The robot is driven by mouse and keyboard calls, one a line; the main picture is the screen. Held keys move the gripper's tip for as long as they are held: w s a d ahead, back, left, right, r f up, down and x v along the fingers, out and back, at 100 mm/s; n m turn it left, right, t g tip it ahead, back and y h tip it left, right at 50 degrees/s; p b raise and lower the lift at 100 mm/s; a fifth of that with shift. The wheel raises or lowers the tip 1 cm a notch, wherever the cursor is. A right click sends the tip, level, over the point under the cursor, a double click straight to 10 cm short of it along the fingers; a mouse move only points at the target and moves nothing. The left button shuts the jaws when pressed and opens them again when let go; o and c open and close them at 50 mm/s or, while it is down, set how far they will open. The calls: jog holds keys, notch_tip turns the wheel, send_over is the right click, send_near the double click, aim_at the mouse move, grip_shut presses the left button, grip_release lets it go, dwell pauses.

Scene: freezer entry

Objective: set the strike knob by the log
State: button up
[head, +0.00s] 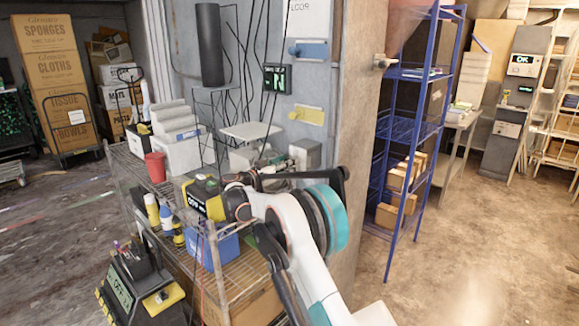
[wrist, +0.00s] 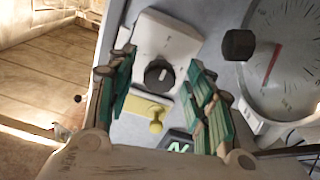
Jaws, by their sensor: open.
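A round black knob (wrist: 158,76) with a pale pointer mark sits on a white box (wrist: 176,40) on the wall in the wrist view. The pale mark points roughly up in that picture. My gripper (wrist: 161,61) is open, with a green-padded finger on each side of the knob; I see no clear contact. In the head view the white box (head: 305,152) shows beyond the end of my arm, and its knob is hard to make out. I cannot pick out a log sheet; small writing is unreadable.
A yellow plate with a yellow knob (wrist: 155,124) and a lit display (wrist: 178,147) are near the knob. A large dial gauge (wrist: 290,60) with a red needle is at right. In the head view, a loaded wire cart (head: 226,272) stands before the wall; open floor lies right.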

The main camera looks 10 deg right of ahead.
jog(key=shift+x, duration=1.05)
jog(key=c, duration=1.1)
